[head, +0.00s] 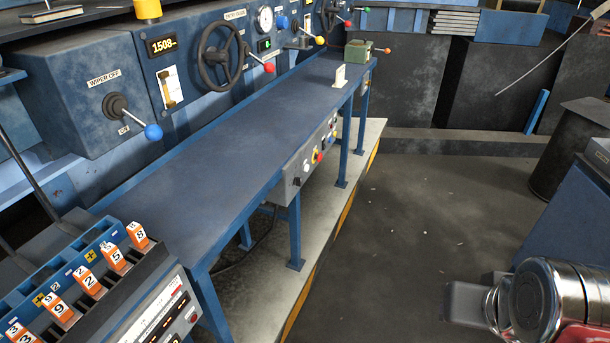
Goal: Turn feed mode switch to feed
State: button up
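No label reading feed mode is legible, so I cannot tell which control is the feed mode switch. A grey control box (291,186) hangs under the front edge of the long blue table. It carries small black, yellow and red knobs or buttons, too small to read. A lever with a blue ball (153,132) sticks out of the blue machine at the left, under a label reading WIPER OFF. Part of my arm (545,300), shiny metal and red, shows at the bottom right, well away from these controls. No gripper fingertips can be made out.
The blue table (220,150) runs from lower left to upper centre. A handwheel (220,58) and red-ball lever (269,67) stand behind it. Orange-numbered tags (90,282) fill a rack at lower left. A dark drum (570,150) is at right. The floor between is clear.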

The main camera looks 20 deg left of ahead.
aim_at(296, 181)
jog(key=u, duration=0.45)
jog(key=i, duration=0.9)
jog(key=u, duration=0.55)
